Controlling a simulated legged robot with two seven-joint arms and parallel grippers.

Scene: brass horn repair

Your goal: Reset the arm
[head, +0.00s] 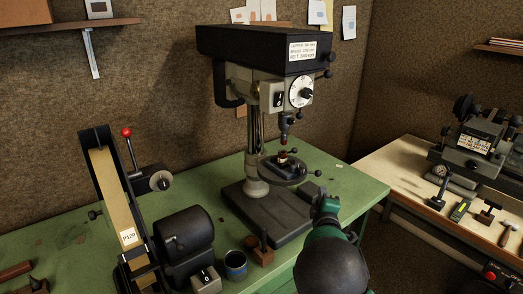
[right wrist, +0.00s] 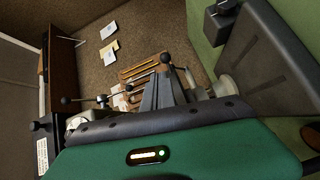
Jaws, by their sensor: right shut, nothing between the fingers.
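My right arm comes in from the bottom right of the head view, dark and green. My right gripper (head: 325,204) is over the front right part of the green bench, just right of the drill press base (head: 265,212). It is shut and empty. In the right wrist view its dark fingers (right wrist: 163,85) stick out past my green wrist casing, with nothing held between them. My left gripper and arm are not in view.
The drill press (head: 262,50) has a round table (head: 283,170) close to my gripper. A second bench (head: 400,170) with tools is at right.

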